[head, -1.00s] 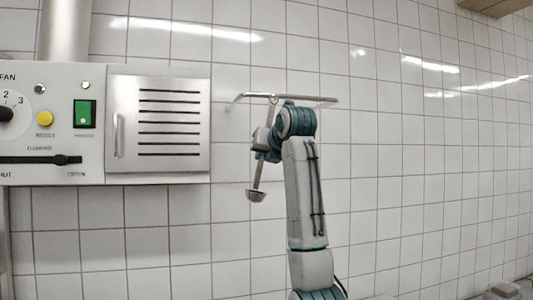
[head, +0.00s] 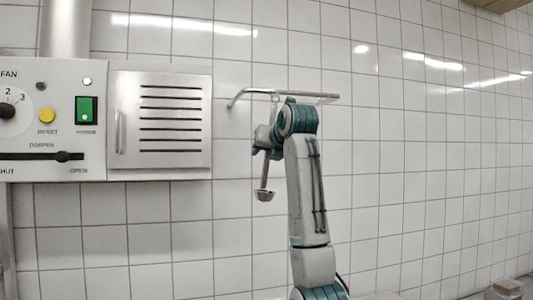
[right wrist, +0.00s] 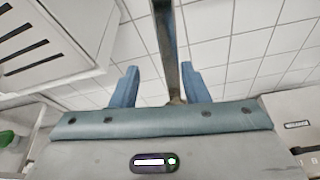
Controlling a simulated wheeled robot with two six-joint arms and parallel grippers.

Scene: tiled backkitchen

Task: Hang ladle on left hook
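The ladle (head: 264,194) has a small metal bowl that hangs low, with its handle running up, slightly tilted, past my right gripper (head: 263,140) to the metal rail (head: 315,96) on the wall. The handle's top meets the rail left of its middle; my arm partly covers this, and I cannot make out the hook there. In the right wrist view, the two blue fingers of the right gripper (right wrist: 160,85) stand apart, with the ladle handle (right wrist: 167,35) between them and a clear gap on the left side. My left gripper is not in view.
A fan control panel (head: 60,110) and a slatted metal vent box (head: 160,120) are on the wall to the left of the rail. A pipe (head: 65,28) rises above the panel. The tiled wall to the right is bare.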

